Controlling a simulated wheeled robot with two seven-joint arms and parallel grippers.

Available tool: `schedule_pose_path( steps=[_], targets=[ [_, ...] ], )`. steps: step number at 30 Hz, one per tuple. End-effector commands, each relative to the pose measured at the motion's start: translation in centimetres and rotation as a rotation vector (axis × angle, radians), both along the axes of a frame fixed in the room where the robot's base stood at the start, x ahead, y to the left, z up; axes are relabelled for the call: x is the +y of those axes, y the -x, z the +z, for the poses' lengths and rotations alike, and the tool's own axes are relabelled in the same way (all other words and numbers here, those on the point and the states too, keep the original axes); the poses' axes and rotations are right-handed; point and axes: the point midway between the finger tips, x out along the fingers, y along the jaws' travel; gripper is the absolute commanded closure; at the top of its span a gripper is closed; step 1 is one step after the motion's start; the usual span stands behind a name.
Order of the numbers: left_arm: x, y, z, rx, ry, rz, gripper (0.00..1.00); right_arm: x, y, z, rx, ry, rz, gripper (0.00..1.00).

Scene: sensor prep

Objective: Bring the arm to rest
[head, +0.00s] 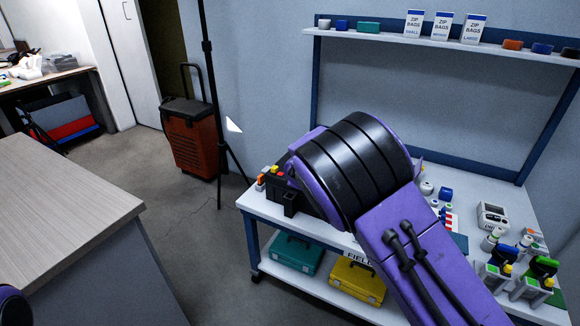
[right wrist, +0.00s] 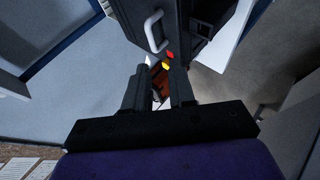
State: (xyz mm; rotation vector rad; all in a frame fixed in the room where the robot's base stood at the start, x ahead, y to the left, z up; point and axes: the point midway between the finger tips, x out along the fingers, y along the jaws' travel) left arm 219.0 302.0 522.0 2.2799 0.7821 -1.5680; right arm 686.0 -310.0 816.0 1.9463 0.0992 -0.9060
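My right arm, purple with a black banded joint, reaches in from the lower right of the head view over the workbench (head: 265,208). It hides its own gripper there. In the right wrist view my right gripper (right wrist: 160,80) has its two dark fingers apart, with no object visibly held between them. A black case (right wrist: 190,25) with a pale handle is just beyond the fingertips; I cannot tell whether they touch it. Only a small dark piece of my left arm shows at the lower left corner of the head view; its gripper is out of view.
Black holders with red and yellow pieces (head: 275,178) stand at the bench's left end. Bottles and a meter (head: 492,215) stand at its right. Teal (head: 296,252) and yellow (head: 356,280) cases are on the lower shelf. A grey table (head: 60,205) is at left, with open floor between.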

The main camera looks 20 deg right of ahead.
Motion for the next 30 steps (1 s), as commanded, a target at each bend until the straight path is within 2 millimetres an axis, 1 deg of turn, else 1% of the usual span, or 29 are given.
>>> schedule_pose_path(
  steps=[5, 7, 8, 9, 10, 11, 12, 14, 15, 17, 18, 19, 20, 21, 23, 24, 27, 30],
  targets=[
    [0.0, 0.0, 0.0, 0.000, 0.000, 0.000, 0.57, 0.1, -0.1, 0.1, -0.009, -0.012, -0.006, 0.76],
    [0.0, 0.0, 0.0, 0.000, 0.000, 0.000, 0.57, 0.6, -0.7, 0.6, -0.075, -0.076, -0.021, 0.76],
    [0.0, 0.0, 0.0, 0.000, 0.000, 0.000, 0.57, 0.8, -0.8, 0.5, -0.115, -0.126, -0.037, 0.76],
    [0.0, 0.0, 0.0, 0.000, 0.000, 0.000, 0.57, 1.0, -0.2, -0.3, -0.168, -0.220, -0.072, 0.76],
    [0.0, 0.0, 0.0, 0.000, 0.000, 0.000, 0.57, 1.1, 0.7, -1.5, -0.207, -0.313, -0.115, 0.76],
    [0.0, 0.0, 0.3, 0.000, 0.000, 0.000, 0.57, 1.0, 2.4, -3.6, -0.232, -0.415, -0.176, 0.76],
    [0.0, 0.0, 0.6, 0.000, 0.000, 0.000, 0.57, 0.8, 4.8, -6.5, -0.251, -0.533, -0.261, 0.76],
    [0.0, 0.0, 1.1, 0.000, 0.000, 0.000, 0.57, 0.4, 8.7, -10.3, -0.267, -0.665, -0.387, 0.76],
    [0.0, 0.0, 1.4, 0.000, 0.000, 0.000, 0.57, 0.2, 11.6, -12.6, -0.269, -0.731, -0.470, 0.76],
    [0.0, 0.0, 1.9, 0.000, 0.000, 0.000, 0.57, -0.1, 16.1, -15.7, -0.265, -0.805, -0.595, 0.76],
    [0.0, 0.0, 2.2, 0.000, 0.000, 0.000, 0.57, -0.3, 19.3, -17.4, -0.260, -0.840, -0.678, 0.76],
    [0.0, 0.0, 2.4, 0.000, 0.000, 0.000, 0.57, -0.4, 21.9, -18.6, -0.250, -0.859, -0.739, 0.76],
    [0.0, 0.0, 2.6, 0.000, 0.000, 0.000, 0.57, -0.5, 24.4, -19.6, -0.243, -0.872, -0.801, 0.76],
    [0.0, 0.0, 3.0, 0.000, 0.000, 0.000, 0.57, -0.5, 27.9, -20.7, -0.225, -0.882, -0.878, 0.76],
    [0.0, 0.0, 3.4, 0.000, 0.000, 0.000, 0.57, -0.4, 32.9, -22.0, -0.189, -0.877, -0.983, 0.76],
    [0.0, 0.0, 3.7, 0.000, 0.000, 0.000, 0.57, -0.3, 36.0, -22.5, -0.159, -0.865, -1.041, 0.76],
    [0.0, 0.0, 4.2, 0.000, 0.000, 0.000, 0.57, 0.4, 42.1, -23.5, -0.061, -0.824, -1.140, 0.76],
    [0.0, 0.0, 4.6, 0.000, 0.000, 0.000, 0.57, 0.9, 45.6, -24.2, 0.011, -0.798, -1.196, 0.76]
  ],
)
